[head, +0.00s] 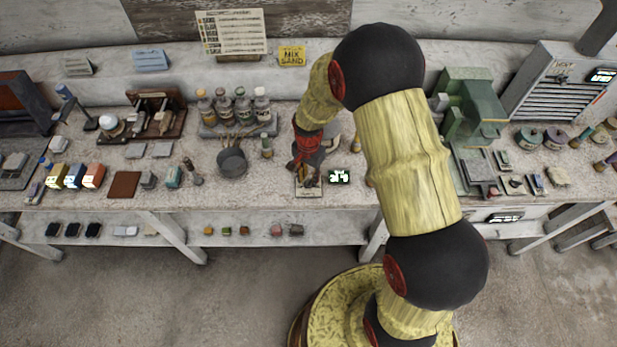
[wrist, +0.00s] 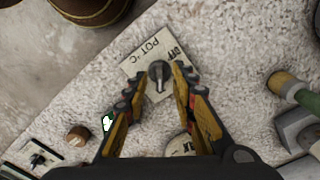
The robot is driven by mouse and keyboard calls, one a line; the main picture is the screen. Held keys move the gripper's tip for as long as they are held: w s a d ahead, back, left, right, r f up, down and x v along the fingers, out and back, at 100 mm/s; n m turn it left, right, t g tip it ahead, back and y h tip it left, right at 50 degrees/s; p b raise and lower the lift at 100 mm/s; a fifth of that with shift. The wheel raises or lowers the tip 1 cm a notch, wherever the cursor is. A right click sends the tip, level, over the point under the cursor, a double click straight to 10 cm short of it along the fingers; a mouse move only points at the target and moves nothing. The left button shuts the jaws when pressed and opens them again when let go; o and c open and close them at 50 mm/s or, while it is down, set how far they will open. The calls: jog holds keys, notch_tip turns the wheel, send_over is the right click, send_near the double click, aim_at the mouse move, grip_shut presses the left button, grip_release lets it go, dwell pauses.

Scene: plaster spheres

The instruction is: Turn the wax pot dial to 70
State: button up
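The wax pot dial (wrist: 158,72) is a small dark knob with a pale pointer line. It sits on a pale plate (wrist: 140,73) marked "POT °C" and "OFF" in the wrist view. In the head view the plate (head: 309,193) lies near the bench's front edge, with the dial hidden. My gripper (wrist: 157,84) is open, its two fingers spread on either side of the dial with gaps showing. It points down at the plate in the head view (head: 308,181). A small lit display (head: 339,177) stands right of the plate; its digits are unclear. A pale round pot (wrist: 181,147) is partly hidden behind my gripper.
A grey pan (head: 232,163) and a small bottle (head: 267,147) stand left of my gripper. A green machine (head: 472,105) stands to the right, beyond my arm. In the wrist view, a green-and-tan cylinder (wrist: 293,90) lies to the right. The bench around the plate is mostly clear.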

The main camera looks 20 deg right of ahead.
aim_at(309, 181)
notch_tip(309, 181, up, 12)
jog(key=shift+f, duration=0.25)
dwell(0.6)
jog(key=s+r+n+t+b, duration=0.5)
jog(key=s+r+n, duration=0.5)
jog(key=s+r, duration=1)
jog(key=s, duration=0.2)
jog(key=shift+s+n+t, duration=0.3)
